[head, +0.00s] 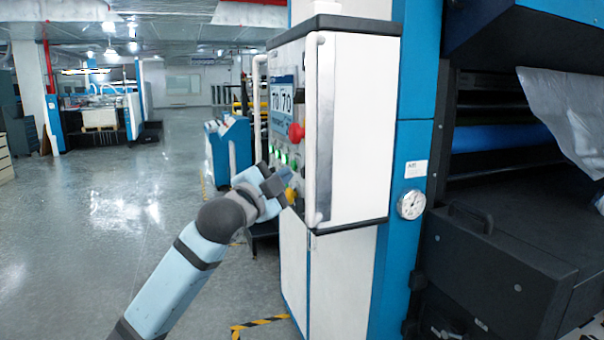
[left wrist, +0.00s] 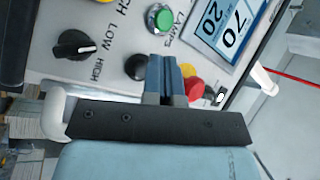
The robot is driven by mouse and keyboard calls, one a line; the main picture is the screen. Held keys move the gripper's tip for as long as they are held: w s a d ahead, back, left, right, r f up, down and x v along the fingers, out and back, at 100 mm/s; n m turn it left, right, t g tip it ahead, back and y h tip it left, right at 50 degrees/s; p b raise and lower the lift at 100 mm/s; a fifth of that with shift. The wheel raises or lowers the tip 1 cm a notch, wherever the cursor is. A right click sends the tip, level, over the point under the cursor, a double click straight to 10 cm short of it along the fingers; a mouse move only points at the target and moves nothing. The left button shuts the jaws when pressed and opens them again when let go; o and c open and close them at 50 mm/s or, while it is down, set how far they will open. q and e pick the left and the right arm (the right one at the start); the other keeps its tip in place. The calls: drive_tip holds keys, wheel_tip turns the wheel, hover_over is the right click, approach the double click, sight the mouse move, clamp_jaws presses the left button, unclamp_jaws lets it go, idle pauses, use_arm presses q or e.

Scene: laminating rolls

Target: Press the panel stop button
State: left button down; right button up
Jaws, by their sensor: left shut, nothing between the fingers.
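The control panel (head: 284,125) is on the side of a white cabinet, with a lit screen, a red mushroom button (head: 297,132), several green lit buttons and a yellow knob (head: 291,195). My left gripper (head: 284,174) is shut and empty, held at the lower panel, below the red button. In the left wrist view, the shut fingers (left wrist: 165,70) point at the panel beside a round black button (left wrist: 137,67); I cannot tell whether they touch it. A red button (left wrist: 194,88) on a yellow base is partly hidden behind the fingers. My right gripper is not in view.
The wrist view also shows a green button (left wrist: 159,18), a black rotary knob (left wrist: 75,45) marked LOW and HIGH, and the screen (left wrist: 225,28). A vertical white handle (head: 319,130) stands out at the cabinet's near edge. Open floor (head: 110,215) lies to the left.

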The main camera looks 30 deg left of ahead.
use_arm(q)
drive_tip(key=shift+w+d+p, duration=0.3)
drive_tip(key=shift+w+d, duration=0.25)
drive_tip(key=shift+w, duration=0.05)
idle(0.9)
drive_tip(key=shift+s+a, duration=0.1)
idle(0.3)
drive_tip(key=shift+s+a+p, duration=0.35)
drive_tip(key=shift+s+a, duration=0.1)
drive_tip(key=shift+s, duration=0.05)
drive_tip(key=shift+s+a, duration=1.6)
drive_tip(key=shift+s, duration=0.3)
